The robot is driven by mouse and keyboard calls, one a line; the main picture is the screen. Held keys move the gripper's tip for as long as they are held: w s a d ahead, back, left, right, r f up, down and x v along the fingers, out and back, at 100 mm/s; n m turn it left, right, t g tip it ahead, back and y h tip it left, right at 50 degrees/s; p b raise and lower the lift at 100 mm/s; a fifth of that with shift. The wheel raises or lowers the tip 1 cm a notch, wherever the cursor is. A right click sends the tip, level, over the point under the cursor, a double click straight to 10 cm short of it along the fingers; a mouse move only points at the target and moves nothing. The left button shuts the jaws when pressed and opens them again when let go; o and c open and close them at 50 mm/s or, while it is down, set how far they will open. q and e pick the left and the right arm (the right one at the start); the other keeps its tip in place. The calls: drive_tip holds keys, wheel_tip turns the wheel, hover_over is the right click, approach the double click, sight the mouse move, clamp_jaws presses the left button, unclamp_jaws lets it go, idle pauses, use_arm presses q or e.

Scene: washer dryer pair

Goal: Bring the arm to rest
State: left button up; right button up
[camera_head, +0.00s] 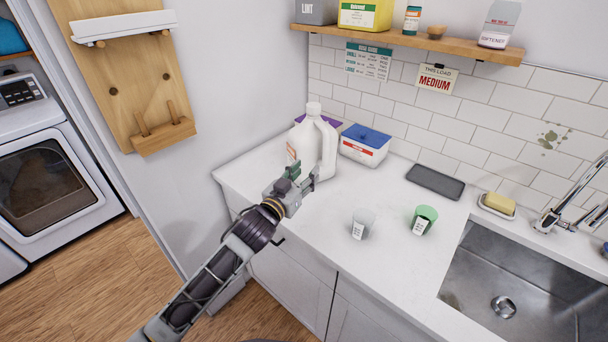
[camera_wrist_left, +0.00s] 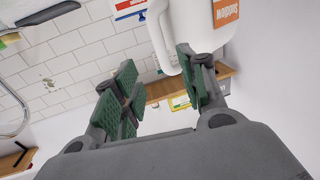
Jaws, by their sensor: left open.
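My left arm reaches in from the bottom left of the head view. My left gripper (camera_head: 302,178) is over the counter's left front part, in front of a large white jug (camera_head: 328,150) with a handle. In the left wrist view the gripper (camera_wrist_left: 160,85) has its green-padded fingers spread apart with nothing between them. The white jug (camera_wrist_left: 200,20) shows just beyond the fingers there; I cannot tell whether a finger touches it. My right gripper is not in view.
A blue-lidded tub (camera_head: 365,146), dark tray (camera_head: 435,182) and soap dish (camera_head: 496,205) lie behind. The sink (camera_head: 530,290) is right; a wooden shelf (camera_head: 400,40) hangs above.

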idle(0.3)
